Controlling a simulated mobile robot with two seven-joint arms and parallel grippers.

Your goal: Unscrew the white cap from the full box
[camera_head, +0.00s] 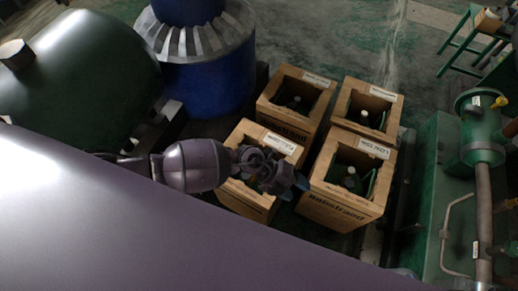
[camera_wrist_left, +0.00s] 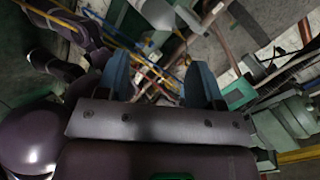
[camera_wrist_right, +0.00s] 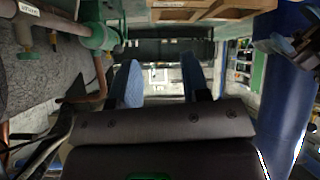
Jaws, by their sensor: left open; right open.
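The front right box (camera_head: 340,205), the back right box (camera_head: 352,93) and the back left box (camera_head: 287,119) each hold a bottle with a pale top. My left gripper (camera_head: 294,186) is open over the front left box; its blue fingers also show in the left wrist view (camera_wrist_left: 159,82). My right gripper (camera_wrist_right: 161,80) is open and empty, outside the head view.
A blue drum-shaped machine (camera_head: 205,82) stands behind the boxes, with a dark green tank (camera_head: 85,75) to its left. Green pipework (camera_head: 481,140) stands on the right. Free floor (camera_head: 325,35) lies beyond the boxes.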

